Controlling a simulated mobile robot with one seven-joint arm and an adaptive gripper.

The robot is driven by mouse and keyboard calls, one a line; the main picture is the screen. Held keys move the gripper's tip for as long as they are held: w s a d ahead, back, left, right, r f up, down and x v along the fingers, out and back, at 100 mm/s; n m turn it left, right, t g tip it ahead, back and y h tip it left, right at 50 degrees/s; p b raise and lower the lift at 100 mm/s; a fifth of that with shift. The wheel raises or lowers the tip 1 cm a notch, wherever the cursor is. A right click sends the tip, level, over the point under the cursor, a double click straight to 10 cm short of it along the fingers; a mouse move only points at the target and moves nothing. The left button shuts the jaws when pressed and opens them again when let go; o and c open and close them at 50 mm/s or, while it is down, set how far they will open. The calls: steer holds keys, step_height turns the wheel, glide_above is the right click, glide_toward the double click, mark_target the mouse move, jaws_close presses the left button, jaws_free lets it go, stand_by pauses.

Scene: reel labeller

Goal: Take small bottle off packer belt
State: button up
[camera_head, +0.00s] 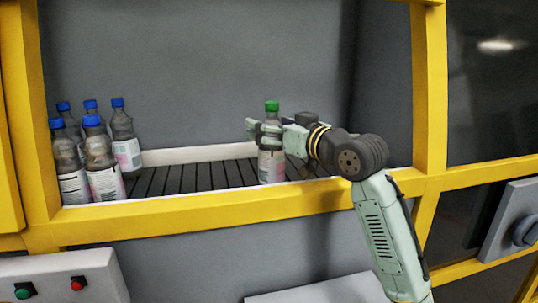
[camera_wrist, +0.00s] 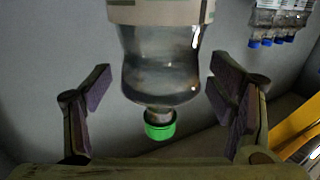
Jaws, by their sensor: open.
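The small bottle, clear with a green cap and a pale label (camera_head: 271,168), stands upright on the dark slatted belt (camera_head: 190,179), near its front edge. My gripper (camera_head: 268,131) reaches in from the right at the height of the bottle's upper part. In the wrist view, which shows the scene upside down, the bottle (camera_wrist: 161,68) is between the two spread fingers of my gripper (camera_wrist: 160,92). Gaps show between the bottle and the pads on both sides. My gripper is open and holds nothing. In the head view it hides part of the bottle's upper body.
Several blue-capped bottles (camera_head: 103,165) stand grouped at the belt's left end, well apart from my gripper. A yellow frame (camera_head: 200,210) borders the opening below and at both sides. A grey wall (camera_head: 200,70) stands behind. The belt between the group and the green-capped bottle is clear.

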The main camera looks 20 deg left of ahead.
steer(key=shift+c, duration=0.3)
jaws_close()
stand_by(0.6)
